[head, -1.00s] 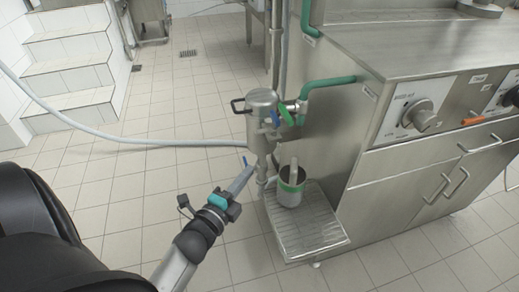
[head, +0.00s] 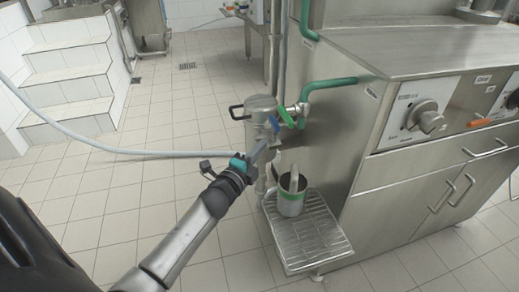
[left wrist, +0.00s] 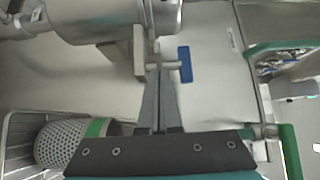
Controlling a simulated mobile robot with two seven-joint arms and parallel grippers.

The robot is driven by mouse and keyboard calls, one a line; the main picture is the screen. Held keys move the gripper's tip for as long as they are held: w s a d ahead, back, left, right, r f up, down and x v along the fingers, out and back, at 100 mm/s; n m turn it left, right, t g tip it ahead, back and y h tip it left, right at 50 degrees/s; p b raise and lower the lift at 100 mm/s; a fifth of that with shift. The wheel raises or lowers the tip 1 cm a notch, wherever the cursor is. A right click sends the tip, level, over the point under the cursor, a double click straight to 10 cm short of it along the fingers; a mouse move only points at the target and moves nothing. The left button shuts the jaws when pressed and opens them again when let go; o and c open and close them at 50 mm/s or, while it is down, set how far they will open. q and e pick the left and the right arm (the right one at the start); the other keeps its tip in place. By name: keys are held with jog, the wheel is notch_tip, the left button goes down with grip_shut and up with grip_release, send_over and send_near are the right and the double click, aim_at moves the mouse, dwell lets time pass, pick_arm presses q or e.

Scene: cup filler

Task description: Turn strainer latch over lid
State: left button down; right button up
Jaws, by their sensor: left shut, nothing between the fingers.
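The steel strainer housing (head: 261,110) stands upright on the pipework beside the cabinet; its lid carries a dark handle (head: 236,112). A blue lever (head: 275,124) sits on the housing's right side and also shows in the left wrist view (left wrist: 185,65). I cannot tell for sure which part is the latch. My left gripper (head: 263,146) is shut and empty at the housing's lower front. In the left wrist view its fingertips (left wrist: 158,72) lie close to a grey bracket (left wrist: 139,52) and the lever's stem; contact is unclear. My right gripper is not in view.
A perforated cylinder (left wrist: 70,142) shows in the left wrist view.

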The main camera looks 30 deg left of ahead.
pick_arm(q)
jog(key=shift+w+a, duration=0.25)
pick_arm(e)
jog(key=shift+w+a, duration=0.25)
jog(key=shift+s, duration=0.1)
pick_arm(q)
jog(key=shift+a+m+h, duration=0.3)
jog(key=shift+m+h, duration=0.2)
jog(key=shift+h, duration=0.5)
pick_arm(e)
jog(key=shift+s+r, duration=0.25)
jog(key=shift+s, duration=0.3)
